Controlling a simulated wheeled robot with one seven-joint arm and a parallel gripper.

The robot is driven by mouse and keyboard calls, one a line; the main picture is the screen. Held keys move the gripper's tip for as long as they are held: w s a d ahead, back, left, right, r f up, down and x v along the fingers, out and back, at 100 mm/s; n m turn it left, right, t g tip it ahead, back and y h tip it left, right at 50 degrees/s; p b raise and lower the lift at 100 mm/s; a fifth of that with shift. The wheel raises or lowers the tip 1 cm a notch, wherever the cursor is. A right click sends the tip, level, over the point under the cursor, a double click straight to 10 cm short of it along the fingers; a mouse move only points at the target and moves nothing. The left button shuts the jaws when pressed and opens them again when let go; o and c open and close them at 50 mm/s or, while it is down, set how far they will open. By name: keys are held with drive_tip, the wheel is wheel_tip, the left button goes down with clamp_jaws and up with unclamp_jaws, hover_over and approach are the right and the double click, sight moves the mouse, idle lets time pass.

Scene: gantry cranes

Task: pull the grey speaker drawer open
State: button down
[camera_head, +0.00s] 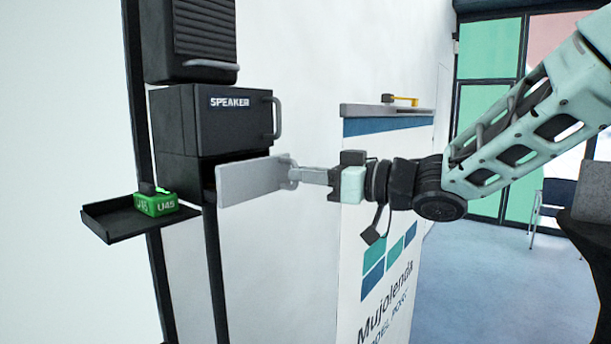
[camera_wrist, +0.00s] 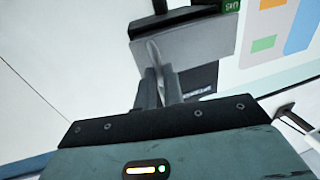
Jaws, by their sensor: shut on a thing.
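The grey drawer (camera_head: 250,181) is below the black box labelled SPEAKER (camera_head: 225,120). Its flat grey front stands out from the black housing, with a dark gap behind its left edge, so it looks at least partly open. Its handle (camera_head: 289,170) is on the front's right side. My gripper (camera_head: 302,175) reaches in from the right and is shut on this handle. In the wrist view, the grey front (camera_wrist: 196,42) lies just beyond my fingers (camera_wrist: 160,88), with the handle between them. The drawer's inside is hidden.
A black tray (camera_head: 118,222) holding a green U45 block (camera_head: 155,204) juts out to the left. A black box (camera_head: 190,40) sits above the speaker box. A white counter (camera_head: 385,170) with a yellow-handled item (camera_head: 400,99) stands behind my wrist. Floor (camera_head: 480,270) shows at right.

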drive_tip(key=s+v, duration=0.1)
drive_tip(key=v, duration=0.7)
drive_tip(key=shift+s+a, duration=0.25)
drive_tip(key=c, duration=1.5)
unclamp_jaws()
drive_tip(key=b+v, duration=0.6)
drive_tip(key=v, duration=1.1)
drive_tip(key=shift+d, duration=0.2)
